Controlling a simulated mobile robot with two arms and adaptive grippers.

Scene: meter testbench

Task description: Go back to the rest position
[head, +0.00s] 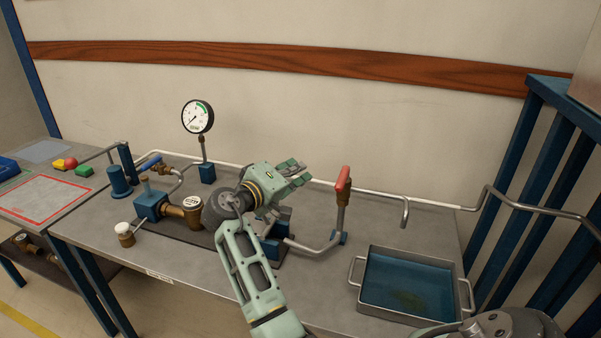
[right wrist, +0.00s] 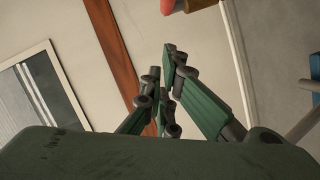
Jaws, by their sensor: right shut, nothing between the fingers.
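My right gripper (head: 300,174) is green and grey. In the head view it hangs above the middle of the bench, with its fingers pointing right, left of the red-handled valve (head: 343,180). It is shut and empty. In the right wrist view its fingers (right wrist: 162,72) come close together at the tips, with the wall and the brown wooden strip (right wrist: 125,50) behind them. My right arm comes up from the bottom of the head view and covers part of the pipework behind it. My left gripper is not in view.
The bench (head: 180,275) carries a pressure gauge (head: 197,117), a brass meter (head: 193,207), a blue-handled valve (head: 152,163) and a white-capped fitting (head: 124,232). A metal tray of water (head: 365,252) stands at the right. A blue rack (head: 520,180) stands beyond the bench's right end.

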